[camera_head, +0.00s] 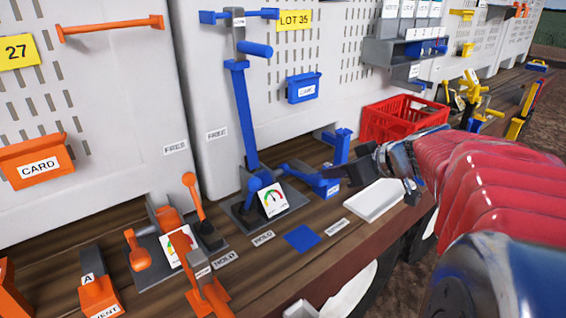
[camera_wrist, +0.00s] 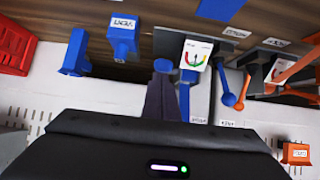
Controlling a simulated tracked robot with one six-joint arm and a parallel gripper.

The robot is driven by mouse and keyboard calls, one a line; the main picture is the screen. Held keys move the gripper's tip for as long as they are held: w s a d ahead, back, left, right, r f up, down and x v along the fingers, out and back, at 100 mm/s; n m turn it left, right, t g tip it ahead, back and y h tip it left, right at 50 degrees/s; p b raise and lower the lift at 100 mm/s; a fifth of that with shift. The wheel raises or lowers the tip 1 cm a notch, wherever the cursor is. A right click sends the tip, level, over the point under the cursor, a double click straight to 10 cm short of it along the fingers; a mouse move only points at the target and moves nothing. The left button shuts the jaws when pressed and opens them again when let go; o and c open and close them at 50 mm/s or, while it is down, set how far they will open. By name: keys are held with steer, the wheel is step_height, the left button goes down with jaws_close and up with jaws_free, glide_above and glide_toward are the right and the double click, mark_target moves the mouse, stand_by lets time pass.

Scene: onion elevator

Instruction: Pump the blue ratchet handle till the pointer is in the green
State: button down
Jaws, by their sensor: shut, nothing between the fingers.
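A blue handle (camera_head: 242,110) stands upright, its long bar rising from a dark base plate at the wall. Next to its foot is a white gauge (camera_head: 272,199) with coloured bands and a dark pointer; it also shows in the wrist view (camera_wrist: 195,53). The pointer's exact band is too small to tell. My gripper (camera_head: 346,174) is shut and empty, to the right of the gauge and handle, apart from the upright bar. In the wrist view my dark fingers (camera_wrist: 163,98) point toward the bench, with a blue round end just beyond their tips; contact cannot be told.
A blue labelled block (camera_head: 325,185) and a white tray (camera_head: 374,200) lie near my gripper. A red crate (camera_head: 395,122) stands behind. Orange levers with another gauge (camera_head: 180,246) are at the left. A blue square (camera_head: 302,238) lies on the bench's front edge.

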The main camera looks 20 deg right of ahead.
steer(key=s+d+r, duration=0.2)
steer(key=s, duration=0.6)
steer(key=shift+s+r, duration=0.25)
steer(key=shift+r, duration=0.1)
